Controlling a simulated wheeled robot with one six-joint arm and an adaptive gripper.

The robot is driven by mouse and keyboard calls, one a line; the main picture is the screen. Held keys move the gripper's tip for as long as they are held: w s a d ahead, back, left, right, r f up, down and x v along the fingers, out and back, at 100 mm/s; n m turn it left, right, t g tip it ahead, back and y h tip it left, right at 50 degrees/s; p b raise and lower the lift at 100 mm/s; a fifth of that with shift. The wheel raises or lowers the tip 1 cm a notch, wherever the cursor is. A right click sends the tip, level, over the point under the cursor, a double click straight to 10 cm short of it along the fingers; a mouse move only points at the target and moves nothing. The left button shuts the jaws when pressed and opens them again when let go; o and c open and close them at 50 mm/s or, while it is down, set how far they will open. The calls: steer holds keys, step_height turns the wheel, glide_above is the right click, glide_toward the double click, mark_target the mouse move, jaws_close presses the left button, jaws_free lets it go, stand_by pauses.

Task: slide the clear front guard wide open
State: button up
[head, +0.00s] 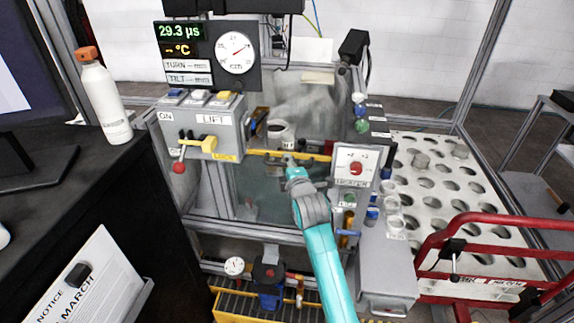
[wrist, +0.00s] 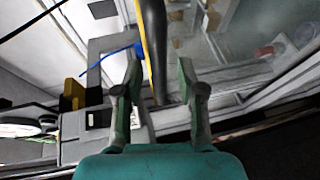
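The clear front guard (head: 270,200) is a see-through panel below a yellow bar (head: 262,152) at the front of the machine. In the wrist view, the translucent panel (wrist: 235,50) lies to the right of the fingers. My gripper (head: 287,160) is at the middle of the yellow bar in the head view and hides part of it. In the wrist view, my gripper (wrist: 160,68) is open, its two fingers apart. A dark handle (wrist: 155,40) with a yellow edge appears between them, with gaps at both sides. I cannot tell whether either finger touches it.
A grey LIFT control box (head: 225,122) with a red-knobbed lever stands left of the bar. A white dial box (head: 355,165) with a red knob stands right. A perforated table (head: 440,180) and red rails (head: 480,220) are further right. A bottle (head: 103,100) stands on the dark desk.

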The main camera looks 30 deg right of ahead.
steer(key=shift+w+d+f, duration=0.1)
steer(key=shift+w, duration=0.35)
jaws_close()
steer(key=shift+f, duration=0.1)
